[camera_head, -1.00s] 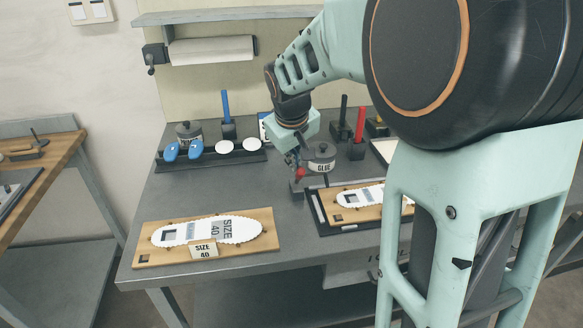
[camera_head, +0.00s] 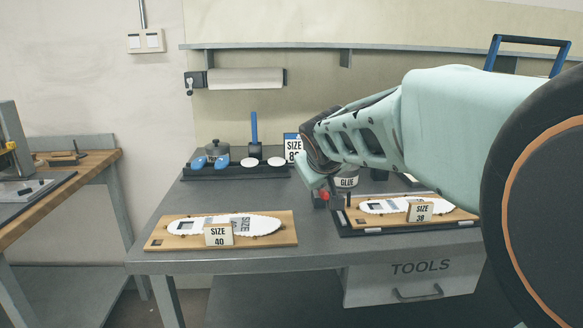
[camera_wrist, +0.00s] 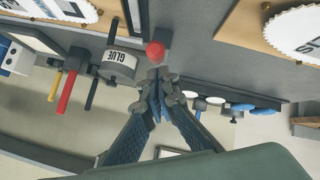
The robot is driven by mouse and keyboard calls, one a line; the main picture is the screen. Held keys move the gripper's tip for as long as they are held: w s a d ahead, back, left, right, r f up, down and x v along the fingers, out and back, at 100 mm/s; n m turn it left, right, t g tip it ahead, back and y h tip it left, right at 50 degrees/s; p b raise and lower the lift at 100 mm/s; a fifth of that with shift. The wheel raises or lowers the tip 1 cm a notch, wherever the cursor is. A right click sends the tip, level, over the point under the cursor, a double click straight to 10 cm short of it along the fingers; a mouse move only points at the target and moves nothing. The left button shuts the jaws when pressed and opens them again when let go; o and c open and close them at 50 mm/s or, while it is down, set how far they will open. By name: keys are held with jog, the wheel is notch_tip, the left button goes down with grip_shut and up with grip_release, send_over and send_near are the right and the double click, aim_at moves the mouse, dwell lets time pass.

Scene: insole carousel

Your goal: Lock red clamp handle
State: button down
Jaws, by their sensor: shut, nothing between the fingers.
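The red clamp handle shows as a red knob (camera_wrist: 155,50) in the wrist view, just beyond my fingertips. My gripper is mostly hidden by the arm in the head view.
The glue pot (camera_wrist: 115,64) stands close beside the clamp. A second board (camera_head: 160,241) with a SIZE 40 insole lies at the left of the table. A dark rack (camera_head: 215,173) with blue and white pieces stands at the back.

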jog(key=shift+s+f+b, duration=0.35)
jog(key=shift+f+b, duration=0.25)
jog(key=shift+b, duration=0.15)
